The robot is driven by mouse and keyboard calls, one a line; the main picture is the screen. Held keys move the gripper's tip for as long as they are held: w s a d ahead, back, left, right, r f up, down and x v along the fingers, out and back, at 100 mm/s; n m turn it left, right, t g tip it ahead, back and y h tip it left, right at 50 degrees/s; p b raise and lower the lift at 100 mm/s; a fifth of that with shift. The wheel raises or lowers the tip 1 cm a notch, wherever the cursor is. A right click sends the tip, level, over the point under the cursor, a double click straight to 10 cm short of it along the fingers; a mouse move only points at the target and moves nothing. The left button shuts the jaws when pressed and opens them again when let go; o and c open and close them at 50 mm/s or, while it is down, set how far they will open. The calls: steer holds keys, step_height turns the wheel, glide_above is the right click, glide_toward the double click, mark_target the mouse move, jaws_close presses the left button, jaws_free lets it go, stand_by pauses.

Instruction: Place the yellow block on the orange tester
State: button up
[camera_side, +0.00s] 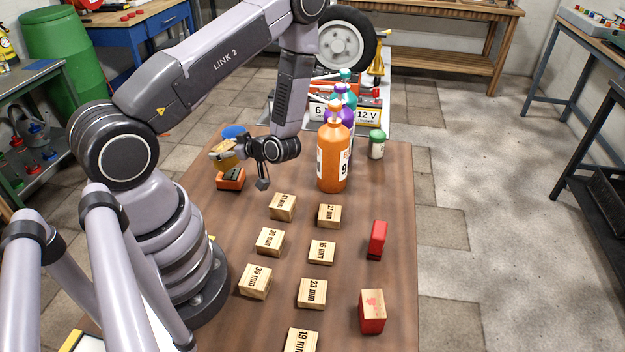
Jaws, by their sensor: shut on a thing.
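The orange tester (231,183) lies on the wooden table near my arm's base, with a dark top. My gripper (238,156) is just above and behind it, pointing to the left. It is shut on a small yellow block (225,147), which is partly hidden by the gripper. The block appears above the far side of the tester. I cannot tell whether they touch.
An orange bottle (333,155) stands right of my gripper, with purple and teal bottles behind. A green-capped jar (377,145) is further right. Several wooden blocks (283,207) and red blocks (377,240) lie nearer. A blue round thing (234,132) is behind my gripper.

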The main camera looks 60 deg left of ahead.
steer(key=shift+f, duration=1.15)
steer(key=shift+f, duration=0.1)
steer(key=o, duration=1.2)
steer(key=shift+c, duration=0.2)
steer(key=v, duration=1.2)
steer(key=shift+r, duration=0.2)
